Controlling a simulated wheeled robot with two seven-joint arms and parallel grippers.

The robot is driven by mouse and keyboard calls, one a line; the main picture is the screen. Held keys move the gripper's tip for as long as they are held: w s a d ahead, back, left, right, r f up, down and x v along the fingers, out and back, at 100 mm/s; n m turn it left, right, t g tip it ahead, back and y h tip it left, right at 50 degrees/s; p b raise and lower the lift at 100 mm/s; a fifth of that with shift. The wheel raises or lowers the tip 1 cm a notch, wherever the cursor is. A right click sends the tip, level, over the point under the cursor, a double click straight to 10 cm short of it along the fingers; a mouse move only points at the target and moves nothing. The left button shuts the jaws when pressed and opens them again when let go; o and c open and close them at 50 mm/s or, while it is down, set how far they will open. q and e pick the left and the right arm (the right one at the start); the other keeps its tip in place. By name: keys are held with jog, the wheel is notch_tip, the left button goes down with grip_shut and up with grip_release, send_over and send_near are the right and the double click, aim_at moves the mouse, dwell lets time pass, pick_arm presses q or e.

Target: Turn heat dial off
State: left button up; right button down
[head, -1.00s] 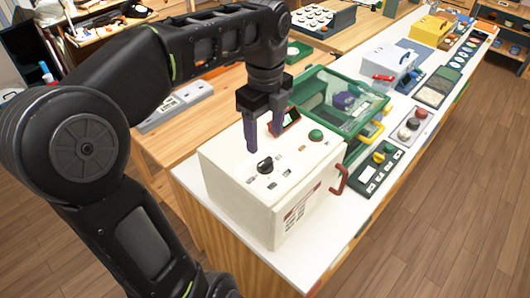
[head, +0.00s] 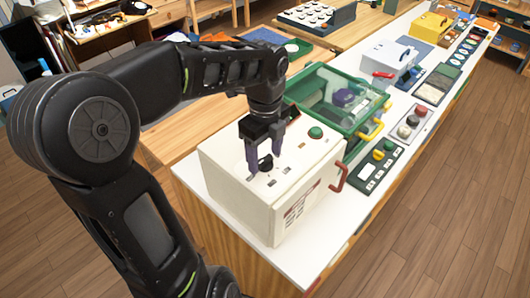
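The heat dial (head: 265,163) is a black knob on the top face of a cream box (head: 230,190). Small dark labels lie around it. My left gripper (head: 264,165) points down over the box, with one purple finger on each side of the dial. The fingers are apart, and I cannot tell whether they touch the knob. A green button (head: 315,132) sits on the same top face, to the right. My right gripper is not in view.
A red handle (head: 340,178) sticks out from the box's right side. An open green case (head: 330,95) stands behind it. Dark panels with buttons (head: 378,165) lie to the right on the white bench (head: 325,235). The bench's front strip is clear.

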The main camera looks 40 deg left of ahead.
pick_arm(q)
grip_shut()
dwell(0.5)
